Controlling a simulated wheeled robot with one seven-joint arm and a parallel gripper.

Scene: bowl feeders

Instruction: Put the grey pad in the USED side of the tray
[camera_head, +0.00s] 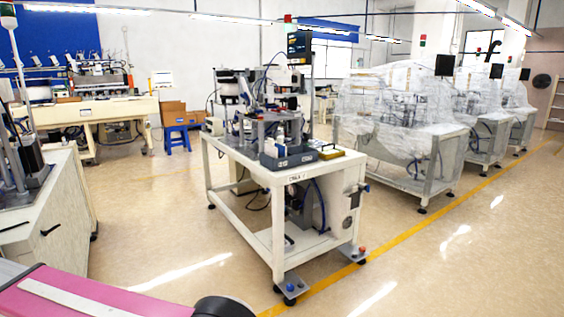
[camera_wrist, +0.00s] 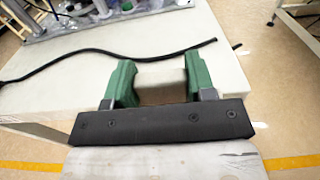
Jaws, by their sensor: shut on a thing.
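My gripper (camera_wrist: 160,76) shows in the wrist view, its two green fingers closed on a pale grey block, which I take to be the grey pad (camera_wrist: 160,77). The pad sits between the fingers, above a pale table top; its lower part is hard to make out. In the head view my gripper and the pad are out of sight. A dark grey box-like holder (camera_head: 287,161) and a yellow-edged flat item (camera_head: 329,152) sit at the front of the middle table. I cannot tell which is the tray, nor read a USED label.
The white middle table (camera_head: 270,178) carries a machine. In the wrist view a black cable (camera_wrist: 110,60) crosses the table top, with machine parts (camera_wrist: 95,12) at the upper left. Plastic-covered machines (camera_head: 395,105) stand right. Open floor (camera_head: 160,220) lies left of the table.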

